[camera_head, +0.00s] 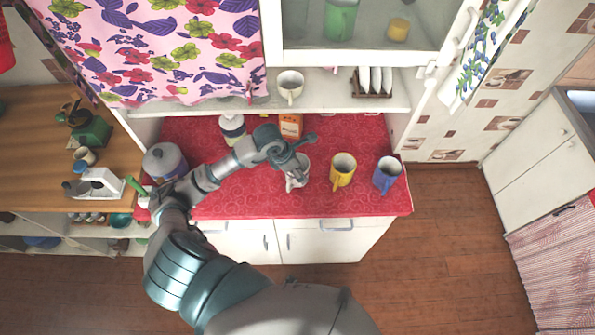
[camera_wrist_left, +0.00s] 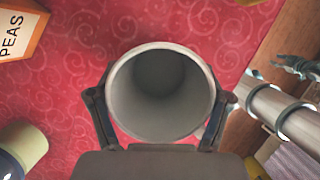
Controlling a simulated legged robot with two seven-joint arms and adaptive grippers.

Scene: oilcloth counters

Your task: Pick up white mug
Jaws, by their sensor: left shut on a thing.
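The white mug (camera_head: 299,180) is at the middle of the red counter, left of the yellow mug, with its handle towards the front. In the left wrist view, the mug (camera_wrist_left: 160,53) faces the camera with its round mouth, and its inside looks empty. My left gripper (camera_head: 297,165) reaches it from above, its fingers on opposite sides of the mug. In the wrist view the left gripper (camera_wrist_left: 161,100) is shut on the mug walls. Whether the mug's base touches the counter is hidden. What appears to be my right gripper (camera_wrist_left: 298,66) shows at the wrist view's right edge, its jaws unclear.
A yellow mug (camera_head: 343,170) and a blue mug (camera_head: 387,173) stand right of the white mug. Behind are an orange carton (camera_head: 290,126) and a bottle (camera_head: 232,128); a grey pot (camera_head: 165,160) is left. A shelf (camera_head: 330,101) overhangs the back. The counter's front edge is close.

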